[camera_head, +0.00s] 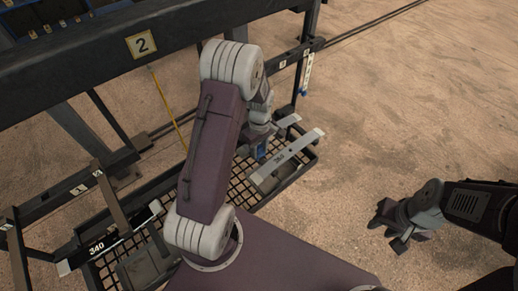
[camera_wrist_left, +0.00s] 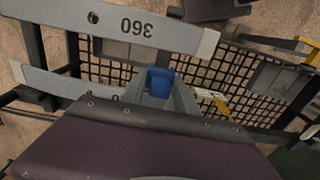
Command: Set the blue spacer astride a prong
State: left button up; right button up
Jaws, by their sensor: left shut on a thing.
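The blue spacer (camera_wrist_left: 160,81) is held between the grey fingers of my left gripper (camera_wrist_left: 157,90) in the left wrist view. In the head view the left gripper (camera_head: 258,148) is low over the mesh rack, with a little of the blue spacer (camera_head: 260,151) showing. A pale grey prong marked 360 (camera_head: 288,159) lies just right of it, and a second pale bar (camera_head: 286,121) is behind. In the wrist view the 360 prong (camera_wrist_left: 115,28) is above the spacer in the picture; the two look apart. My right gripper (camera_head: 388,228) is empty over bare ground, fingers apart.
A mesh tray (camera_head: 247,188) lies under the prongs. A dark beam with a number 2 plate (camera_head: 141,43) crosses above. Another bar marked 340 (camera_head: 97,248) is at lower left. A blue-tipped hanging strip (camera_head: 306,75) is at the rack's far end. The ground at right is clear.

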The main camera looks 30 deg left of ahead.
pick_arm(q)
jog(key=shift+f+b, duration=0.4)
jog(key=shift+f, duration=0.25)
jog(key=o, duration=1.1)
notch_tip(320, 180, up, 9)
jog(key=shift+r+b, duration=0.1)
jog(key=shift+b, duration=0.3)
